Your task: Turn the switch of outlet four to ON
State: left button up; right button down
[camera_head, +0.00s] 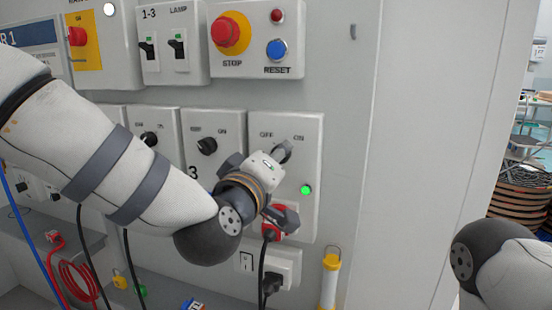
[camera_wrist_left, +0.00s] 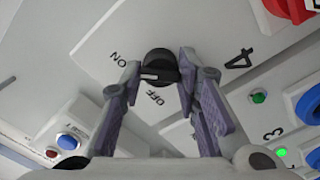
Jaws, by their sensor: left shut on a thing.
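Outlet four's box (camera_head: 262,125) is at the centre of the head view, with OFF and ON labels and a green lit lamp (camera_head: 306,189). Its black rotary switch (camera_wrist_left: 160,62) is clear in the wrist view, near the ON and OFF labels and the number 4. My left gripper (camera_wrist_left: 160,73) is shut on the switch, one finger on each side. In the head view my left gripper (camera_head: 280,156) is at the switch and partly hides it. The white mark on the knob points left in the wrist view, roughly between the two labels. My right gripper is out of view.
A red plug (camera_head: 272,228) with a black cable is below the switch, close to my left wrist. The STOP button (camera_head: 228,33) and blue RESET button (camera_head: 277,50) are above. Outlet three's switch (camera_head: 207,146) is to the left. Bare panel lies to the right.

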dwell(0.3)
pick_arm(q)
jog(key=o, duration=1.1)
jog(key=shift+o, duration=0.2)
jog(key=v, duration=1.2)
